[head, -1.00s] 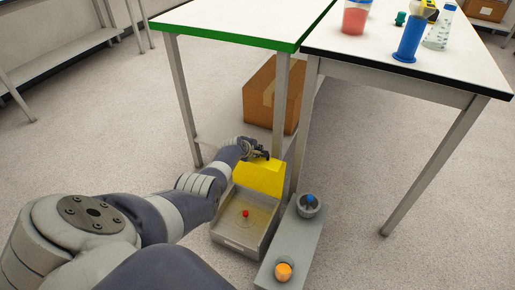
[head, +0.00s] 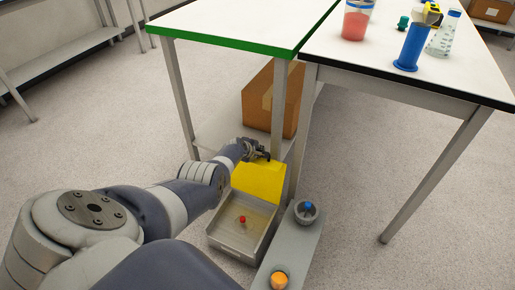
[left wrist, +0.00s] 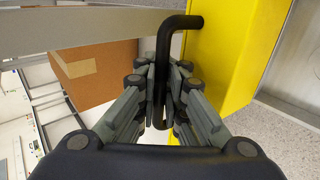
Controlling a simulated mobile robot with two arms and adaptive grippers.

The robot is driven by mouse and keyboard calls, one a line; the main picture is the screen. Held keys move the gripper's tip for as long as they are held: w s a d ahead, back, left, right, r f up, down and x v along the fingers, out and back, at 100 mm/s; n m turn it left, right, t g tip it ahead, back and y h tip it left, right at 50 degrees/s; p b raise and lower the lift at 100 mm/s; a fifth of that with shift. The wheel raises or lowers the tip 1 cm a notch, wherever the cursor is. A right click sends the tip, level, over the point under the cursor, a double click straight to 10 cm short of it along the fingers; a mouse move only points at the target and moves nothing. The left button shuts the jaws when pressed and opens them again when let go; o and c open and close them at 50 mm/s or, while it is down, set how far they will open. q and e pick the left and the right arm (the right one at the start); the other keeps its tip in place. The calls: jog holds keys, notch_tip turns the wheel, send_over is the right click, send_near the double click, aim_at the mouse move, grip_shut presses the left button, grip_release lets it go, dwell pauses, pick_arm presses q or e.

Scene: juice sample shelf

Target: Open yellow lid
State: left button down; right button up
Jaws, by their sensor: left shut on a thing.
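The yellow lid (head: 258,181) stands raised at the back of a grey box (head: 238,240), and the box's inside is visible with a small red item (head: 242,219) in it. My left gripper (head: 262,155) is at the lid's top edge. In the left wrist view the yellow lid (left wrist: 232,55) fills the upper right, with a black bar handle (left wrist: 164,60) on it. My left gripper (left wrist: 167,110) is shut on this black handle, its fingers on both sides of the bar. My right gripper is in neither view.
A grey stand (head: 291,246) with a blue-topped cup (head: 306,212) and an orange item (head: 279,280) is right of the box. Table legs (head: 299,135) rise close behind the lid. A cardboard box (head: 271,98) sits on the low shelf behind. Floor is clear at right.

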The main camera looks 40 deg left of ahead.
pick_arm(q)
jog(key=c, duration=1.7)
grip_release()
jog(key=shift+w+a+r, duration=0.1)
jog(key=shift+w+r, duration=0.05)
jog(key=shift+r, duration=0.15)
jog(key=shift+f, duration=0.1)
jog(key=shift+s+f, duration=0.1)
jog(key=shift+s, duration=0.1)
jog(key=shift+s+a+r, duration=0.25)
jog(key=shift+s, duration=0.05)
jog(key=shift+s+d+r, duration=0.1)
jog(key=shift+s+r, duration=0.15)
jog(key=shift+r, duration=0.05)
jog(key=shift+s+d+r, duration=0.4)
jog(key=shift+s+d, duration=0.05)
jog(key=shift+d, duration=0.1)
jog(key=v, duration=0.9)
jog(key=shift+r, duration=0.2)
